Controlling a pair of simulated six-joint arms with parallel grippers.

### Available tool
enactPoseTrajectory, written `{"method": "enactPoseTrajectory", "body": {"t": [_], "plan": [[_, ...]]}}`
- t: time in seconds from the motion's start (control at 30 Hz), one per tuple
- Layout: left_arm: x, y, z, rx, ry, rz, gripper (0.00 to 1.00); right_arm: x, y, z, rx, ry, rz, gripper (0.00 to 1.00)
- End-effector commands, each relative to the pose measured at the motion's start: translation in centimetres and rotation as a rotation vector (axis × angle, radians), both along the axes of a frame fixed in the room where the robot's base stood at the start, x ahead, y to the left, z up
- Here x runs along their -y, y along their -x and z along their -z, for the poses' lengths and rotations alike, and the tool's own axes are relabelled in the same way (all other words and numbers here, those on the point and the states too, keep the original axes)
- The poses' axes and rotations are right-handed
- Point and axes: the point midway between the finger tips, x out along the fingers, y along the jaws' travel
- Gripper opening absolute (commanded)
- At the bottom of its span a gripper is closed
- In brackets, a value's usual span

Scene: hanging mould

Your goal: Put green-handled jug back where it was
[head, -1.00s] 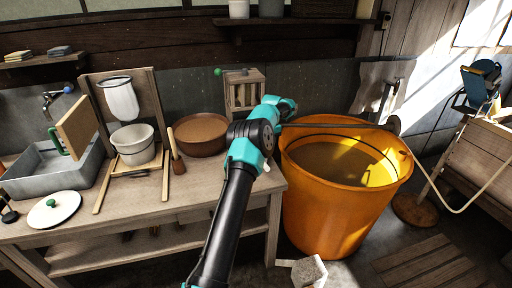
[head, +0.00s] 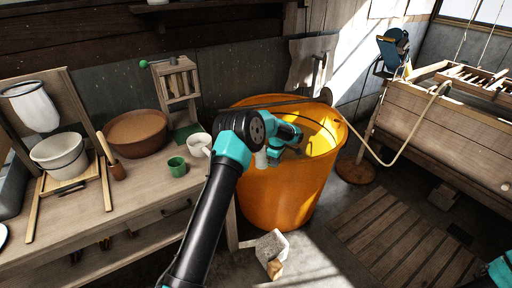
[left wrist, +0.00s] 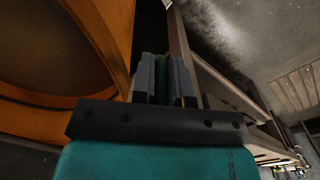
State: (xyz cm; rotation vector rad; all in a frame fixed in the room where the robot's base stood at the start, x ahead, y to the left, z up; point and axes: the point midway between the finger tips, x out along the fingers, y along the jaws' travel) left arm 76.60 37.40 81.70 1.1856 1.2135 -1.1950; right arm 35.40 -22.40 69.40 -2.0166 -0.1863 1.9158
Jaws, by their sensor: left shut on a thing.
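My left gripper (head: 294,146) is over the orange bucket (head: 268,200) in the head view. In the left wrist view, the fingers (left wrist: 164,80) are closed on a narrow green piece (left wrist: 162,66), which looks like the jug's green handle. The jug's body is hidden in the wrist view. In the head view a small whitish patch (head: 262,158) shows beside my arm against the bucket; I cannot tell whether it is the jug. The bucket wall (left wrist: 105,35) is left of the fingers in the wrist view. My right gripper is not in view.
A green mug (head: 177,167) and a white mug (head: 198,145) stand on the bench (head: 130,195), near a brown basin (head: 138,133). A broken pale block (head: 271,245) and slatted mat (head: 400,240) lie on the floor.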

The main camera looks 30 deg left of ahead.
Motion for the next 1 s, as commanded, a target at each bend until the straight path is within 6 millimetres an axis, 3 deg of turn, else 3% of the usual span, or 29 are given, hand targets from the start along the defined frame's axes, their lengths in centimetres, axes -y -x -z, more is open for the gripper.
{"method": "enactPoseTrajectory", "body": {"t": [0.03, 0.27, 0.6, 0.8, 1.0], "plan": [[2.2, 0.3, 0.8, -0.003, 0.000, 0.091, 0.00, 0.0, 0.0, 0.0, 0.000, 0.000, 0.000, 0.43], [10.7, 2.4, 4.2, -0.004, 0.001, 0.500, 0.00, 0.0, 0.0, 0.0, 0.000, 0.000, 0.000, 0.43], [22.3, 8.4, 8.3, -0.004, 0.002, 1.099, 0.00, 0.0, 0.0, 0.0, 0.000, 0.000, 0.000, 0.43], [27.3, 12.5, 10.0, -0.003, 0.002, 1.390, 0.00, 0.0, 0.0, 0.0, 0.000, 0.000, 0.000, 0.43], [29.8, 15.0, 10.8, -0.002, 0.000, 1.555, 0.00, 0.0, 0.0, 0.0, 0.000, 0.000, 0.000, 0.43]]}}
